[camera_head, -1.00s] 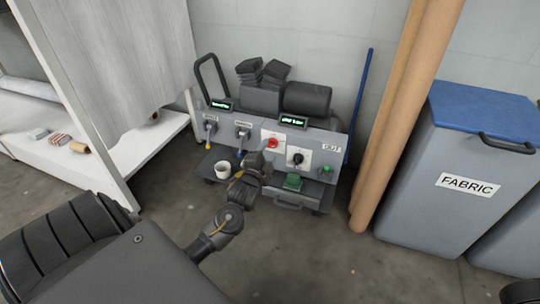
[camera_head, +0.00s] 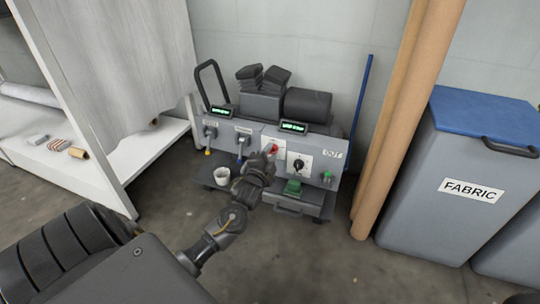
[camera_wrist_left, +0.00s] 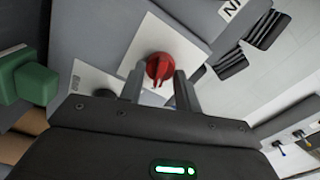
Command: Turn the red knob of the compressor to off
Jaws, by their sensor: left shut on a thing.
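The compressor (camera_head: 230,136) stands against the wall, with a sloped grey front panel. Its red knob (camera_head: 273,149) sits on a white plate on that panel. In the left wrist view the red knob (camera_wrist_left: 160,69) is between the two fingers, its grip bar showing. My left gripper (camera_head: 268,157) reaches up to the panel from below and is shut on the red knob. In the head view the gripper partly covers the knob and its plate, and any marks there are unreadable. My right gripper is not in view.
Beside the red knob is a black knob (camera_head: 298,165) on a white plate. A green block (camera_head: 293,188) and a white cup (camera_head: 222,176) are on the ledge below. Cardboard tubes (camera_head: 405,120) and a fabric bin (camera_head: 455,185) stand at right, a white shelf (camera_head: 120,195) at left.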

